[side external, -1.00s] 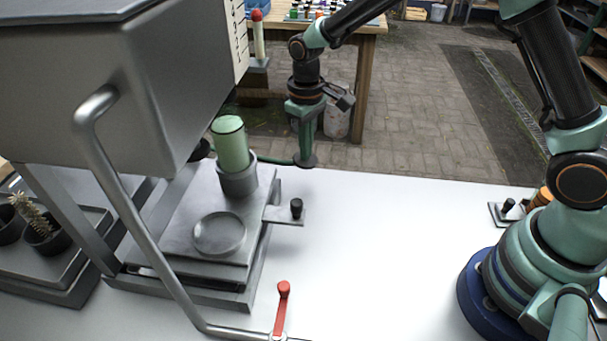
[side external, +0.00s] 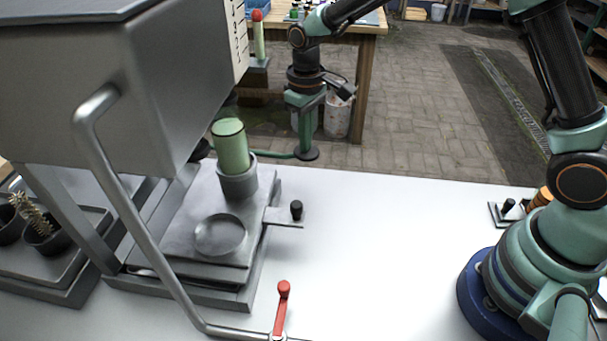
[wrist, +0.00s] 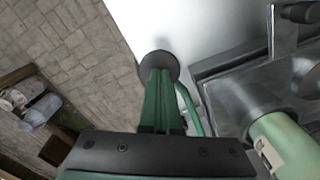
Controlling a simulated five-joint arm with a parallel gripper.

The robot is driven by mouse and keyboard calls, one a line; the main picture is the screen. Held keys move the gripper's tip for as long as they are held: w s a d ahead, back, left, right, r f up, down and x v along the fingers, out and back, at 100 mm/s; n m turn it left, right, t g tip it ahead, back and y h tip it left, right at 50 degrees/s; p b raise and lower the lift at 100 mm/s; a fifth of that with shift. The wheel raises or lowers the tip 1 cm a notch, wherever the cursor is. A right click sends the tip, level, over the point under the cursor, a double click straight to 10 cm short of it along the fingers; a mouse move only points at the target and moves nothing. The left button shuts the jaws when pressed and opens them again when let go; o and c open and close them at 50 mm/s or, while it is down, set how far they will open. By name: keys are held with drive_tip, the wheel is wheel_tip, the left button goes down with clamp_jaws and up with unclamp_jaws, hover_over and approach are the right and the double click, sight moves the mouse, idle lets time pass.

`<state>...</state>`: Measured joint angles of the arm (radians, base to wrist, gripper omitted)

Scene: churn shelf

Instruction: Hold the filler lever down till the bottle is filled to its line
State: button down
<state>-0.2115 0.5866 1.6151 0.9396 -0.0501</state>
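A green bottle (side external: 232,153) stands upright in a grey round holder on the metal filler, under the big hopper. It also shows at the lower right of the wrist view (wrist: 287,148), with a pale mark on its side. I cannot read the fill level against the line. Nothing shows between the fingers.
A bent metal handle (side external: 130,205) crosses in front of the hopper (side external: 170,80). A red-handled lever (side external: 281,308) stands at the front. A small plate with a black knob (side external: 297,210) juts from the filler's right. The white table (side external: 390,240) is clear in the middle.

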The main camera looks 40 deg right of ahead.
drive_tip(key=shift+d+r, duration=0.1)
drive_tip(key=shift+r, duration=1.95)
drive_tip(key=shift+r, duration=1.05)
